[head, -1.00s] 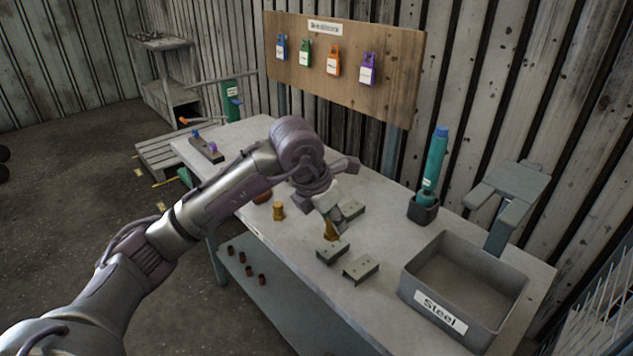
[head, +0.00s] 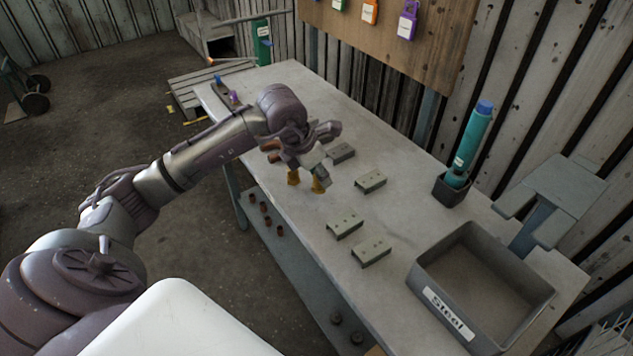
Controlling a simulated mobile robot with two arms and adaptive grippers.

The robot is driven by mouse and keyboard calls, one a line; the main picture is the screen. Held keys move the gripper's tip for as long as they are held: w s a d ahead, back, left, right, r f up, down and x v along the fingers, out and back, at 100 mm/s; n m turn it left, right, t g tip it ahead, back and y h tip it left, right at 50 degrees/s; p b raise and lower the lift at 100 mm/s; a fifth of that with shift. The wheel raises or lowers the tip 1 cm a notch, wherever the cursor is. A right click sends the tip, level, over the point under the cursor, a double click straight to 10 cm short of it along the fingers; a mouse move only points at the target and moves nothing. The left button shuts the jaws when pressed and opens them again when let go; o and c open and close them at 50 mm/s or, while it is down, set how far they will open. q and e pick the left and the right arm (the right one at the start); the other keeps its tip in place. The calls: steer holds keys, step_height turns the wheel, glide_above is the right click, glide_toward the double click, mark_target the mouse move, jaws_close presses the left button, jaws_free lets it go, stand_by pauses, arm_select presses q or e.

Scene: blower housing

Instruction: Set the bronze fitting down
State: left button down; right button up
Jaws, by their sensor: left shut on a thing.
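My left gripper (head: 317,172) points down over the middle of the workbench (head: 315,230). It is shut on a small bronze fitting (head: 318,186), whose lower part shows below the fingers. The fitting looks upright and close to the bench top; I cannot tell whether it touches. A second bronze fitting (head: 293,178) stands on the bench just left of the held one. A reddish-brown piece (head: 270,146) shows partly behind my left arm. My right gripper is out of view.
Several grey drilled blocks (head: 345,224) lie right of the gripper. A grey bin labelled Steel (head: 428,290) and a teal bottle in a dark holder (head: 452,189) stand further right. Dark brown parts (head: 265,207) sit on the lower shelf. The bench's front middle is clear.

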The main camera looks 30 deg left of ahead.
mark_target(313, 184)
arm_select(q)
steer(key=shift+s+a+f, duration=0.15)
steer(key=shift+a+f, duration=0.15)
steer(key=shift+a, duration=0.15)
steer(key=shift+f, duration=0.4)
step_height(313, 184, down, 2)
steer(key=shift+f+p, duration=0.15)
steer(key=shift+p, duration=0.45)
steer(key=shift+f, duration=0.45)
steer(key=c, duration=0.9)
jaws_free()
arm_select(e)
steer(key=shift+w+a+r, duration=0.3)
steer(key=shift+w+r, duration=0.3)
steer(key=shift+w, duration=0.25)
